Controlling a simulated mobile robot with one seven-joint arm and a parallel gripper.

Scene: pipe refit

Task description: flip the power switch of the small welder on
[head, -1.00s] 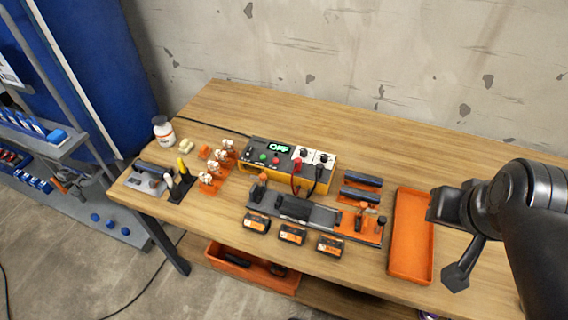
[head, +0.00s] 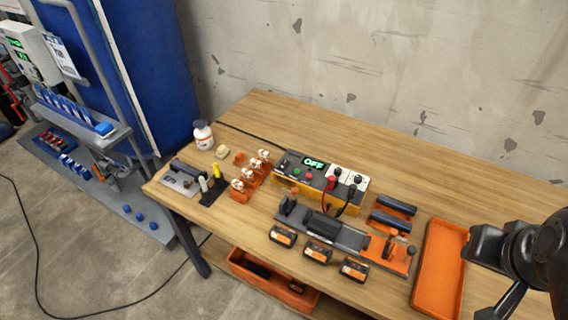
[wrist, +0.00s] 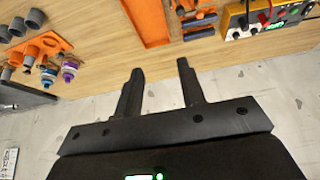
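The small welder (head: 318,180) is a yellow box with a dark top on the workbench, near the wall. Its green display reads OFF. Its front has a green and a red button and white panels with dark knobs; red and black leads are plugged in. I cannot tell which part is the power switch. Part of the welder also shows at the top right of the wrist view (wrist: 262,20). My gripper (wrist: 159,70) is open and empty, its two fingers apart. In the head view it is at the right edge, right of the welder and apart from it.
An orange tray (head: 440,262) lies between welder and gripper. A dark and orange fixture (head: 345,236) and several battery packs (head: 318,252) lie in front of the welder. Orange stands (head: 241,188) and a white bottle (head: 203,136) are left of it. The bench (head: 450,185) behind the tray is clear.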

